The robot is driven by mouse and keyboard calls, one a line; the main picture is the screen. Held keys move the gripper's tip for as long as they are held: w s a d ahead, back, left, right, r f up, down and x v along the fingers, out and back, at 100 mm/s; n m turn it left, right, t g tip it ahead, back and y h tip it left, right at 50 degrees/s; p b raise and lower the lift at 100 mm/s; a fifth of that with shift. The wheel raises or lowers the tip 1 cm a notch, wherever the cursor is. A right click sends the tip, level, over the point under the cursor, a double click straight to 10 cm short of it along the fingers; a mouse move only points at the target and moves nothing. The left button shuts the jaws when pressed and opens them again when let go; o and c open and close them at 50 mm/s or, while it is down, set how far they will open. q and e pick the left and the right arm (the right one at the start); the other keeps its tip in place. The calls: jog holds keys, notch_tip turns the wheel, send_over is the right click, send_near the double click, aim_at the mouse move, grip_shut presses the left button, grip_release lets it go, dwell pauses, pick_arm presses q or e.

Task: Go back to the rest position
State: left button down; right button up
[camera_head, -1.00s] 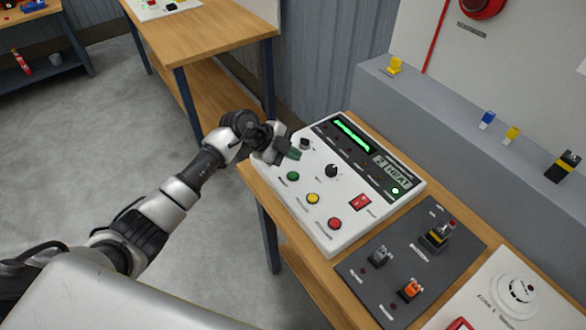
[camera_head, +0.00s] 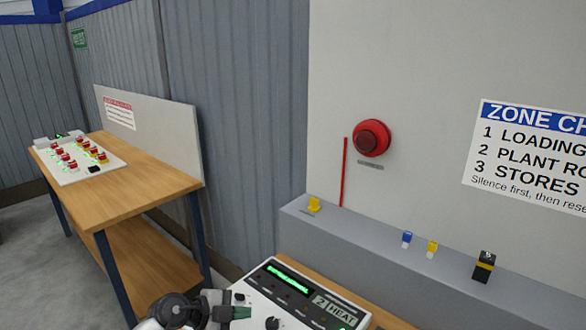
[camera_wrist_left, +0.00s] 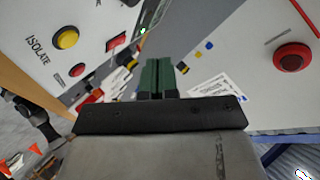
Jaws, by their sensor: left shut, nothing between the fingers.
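My left gripper (camera_head: 236,313) shows at the bottom of the head view, beside the left part of the white control panel (camera_head: 262,296). Its green fingertips are together with nothing between them; they also show in the left wrist view (camera_wrist_left: 157,76). The panel has a green-lit display and a label reading "2 HEAT"; its lower part is cut off by the frame. In the left wrist view a yellow button (camera_wrist_left: 66,39) and a red button (camera_wrist_left: 77,70) show on the panel at the left. I cannot tell whether the gripper touches the panel. My right gripper is not in view.
A red alarm (camera_head: 371,138) is on the wall. A second wooden table (camera_head: 143,185) with a switch panel stands left.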

pick_arm(q)
notch_tip(320, 180, up, 5)
jog(key=s+d+n+t+h, duration=0.2)
jog(key=d+t+h, duration=0.1)
jog(key=t, duration=0.2)
jog(key=s+a+r+n+t+y, duration=0.3)
jog(key=a+n+t+y, duration=0.35)
jog(key=n+t, duration=0.3)
jog(key=s+a+f+n+g+y, duration=0.4)
jog(key=s+f+n+g+y, duration=0.1)
jog(key=s, duration=0.2)
jog(key=s+a+f+n+g+y, duration=0.3)
jog(key=s+f+n+g+y, duration=0.2)
jog(key=s, duration=0.2)
jog(key=s+d+f+m+g+h, duration=0.25)
jog(key=s+g, duration=0.45)
jog(key=s, duration=0.7)
notch_tip(320, 180, down, 28)
jog(key=f+g+b, duration=0.1)
jog(key=g+b, duration=0.1)
jog(key=b, duration=0.1)
jog(key=s+a+f+b, duration=0.2)
jog(key=s+f, duration=1.5)
jog(key=f, duration=0.2)
jog(key=shift+s+f+g, duration=0.2)
jog(key=shift+g, duration=0.15)
